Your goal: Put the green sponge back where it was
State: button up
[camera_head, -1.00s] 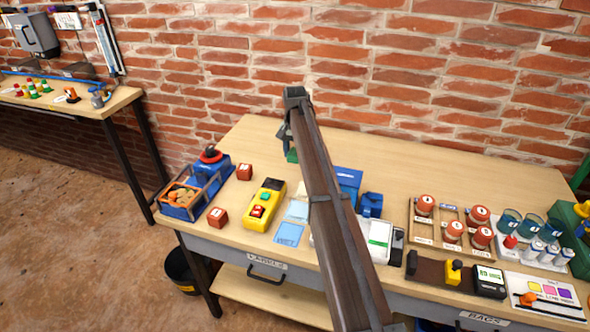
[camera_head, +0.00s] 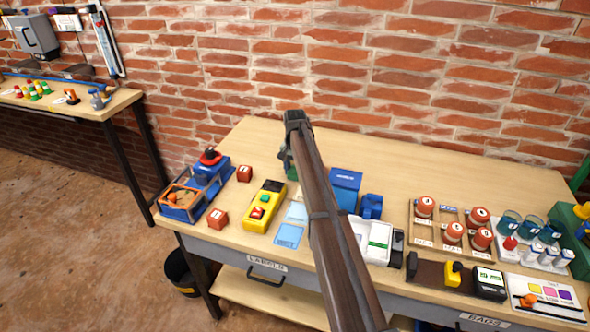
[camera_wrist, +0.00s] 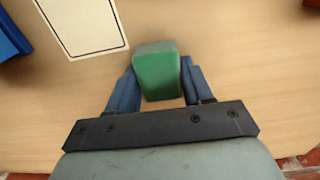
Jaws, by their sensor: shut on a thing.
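The green sponge (camera_wrist: 157,73) is a small block held between the two blue fingers of my gripper (camera_wrist: 156,88) in the wrist view. Bare wooden table shows around it there; I cannot tell whether the sponge touches the table. In the head view my arm covers most of the gripper (camera_head: 288,165), and only a sliver of green (camera_head: 291,172) shows at its left side. A dark-outlined white rectangle (camera_wrist: 82,22) lies flat on the table in the wrist view, apart from the sponge.
A blue box (camera_head: 345,188) stands right of my arm. A yellow control box (camera_head: 265,205), red cubes (camera_head: 218,218) and light blue cards (camera_head: 289,235) lie to the left. A wooden tray (camera_head: 425,235) with red-topped pieces is at the right. The table's back is clear.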

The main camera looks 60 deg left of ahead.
jog(key=o, duration=1)
notch_tip(320, 180, up, 12)
jog(key=shift+r, duration=0.15)
